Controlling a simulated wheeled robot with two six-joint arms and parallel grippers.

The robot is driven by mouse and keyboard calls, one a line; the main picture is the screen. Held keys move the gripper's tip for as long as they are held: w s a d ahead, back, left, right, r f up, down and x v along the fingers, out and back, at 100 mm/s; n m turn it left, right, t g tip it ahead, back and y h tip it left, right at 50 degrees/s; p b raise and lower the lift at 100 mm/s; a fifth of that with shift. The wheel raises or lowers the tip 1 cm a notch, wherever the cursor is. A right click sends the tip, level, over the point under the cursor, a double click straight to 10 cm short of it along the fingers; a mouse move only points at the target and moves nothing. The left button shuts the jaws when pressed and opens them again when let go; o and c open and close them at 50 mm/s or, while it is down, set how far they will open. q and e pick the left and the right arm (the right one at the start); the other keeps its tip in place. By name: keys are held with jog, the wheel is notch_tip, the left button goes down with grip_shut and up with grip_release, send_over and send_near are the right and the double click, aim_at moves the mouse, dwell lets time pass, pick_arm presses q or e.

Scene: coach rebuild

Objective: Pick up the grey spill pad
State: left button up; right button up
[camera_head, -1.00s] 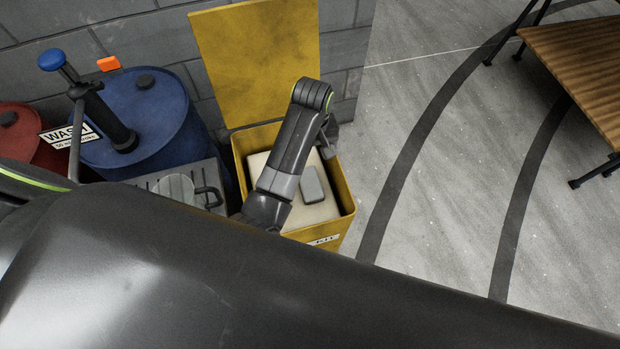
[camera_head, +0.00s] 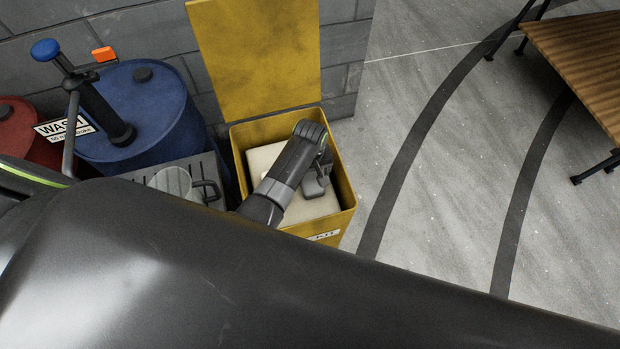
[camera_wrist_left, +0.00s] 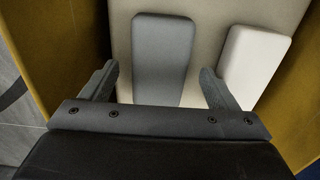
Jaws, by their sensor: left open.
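The grey spill pad (camera_head: 313,189) lies on a pale block (camera_head: 265,158) inside an open yellow bin (camera_head: 344,182). My left arm partly hides the pad in the head view. In the left wrist view the grey pad (camera_wrist_left: 163,50) lies flat, with its near end between the two fingers. My left gripper (camera_wrist_left: 159,72) is open, with one finger on each side of the pad and visible gaps to both. In the head view the left gripper (camera_head: 321,170) is down inside the bin, over the pad. My right gripper is not in view.
A white pad (camera_wrist_left: 258,55) lies close to the right finger. The bin's walls rise around it, and its yellow lid (camera_head: 255,60) stands up behind. A blue drum (camera_head: 150,105) and a clear mug (camera_head: 174,182) are to the left. Open floor (camera_head: 440,190) lies to the right.

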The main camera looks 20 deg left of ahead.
aim_at(310, 177)
pick_arm(q)
jog(key=shift+f, duration=0.45)
jog(key=c, duration=1.1)
notch_tip(310, 177, up, 10)
jog(key=shift+r+p, duration=0.1)
jog(key=shift+p, duration=0.75)
jog(key=shift+c, duration=0.2)
jog(key=o, duration=0.4)
jog(key=shift+c, duration=1.2)
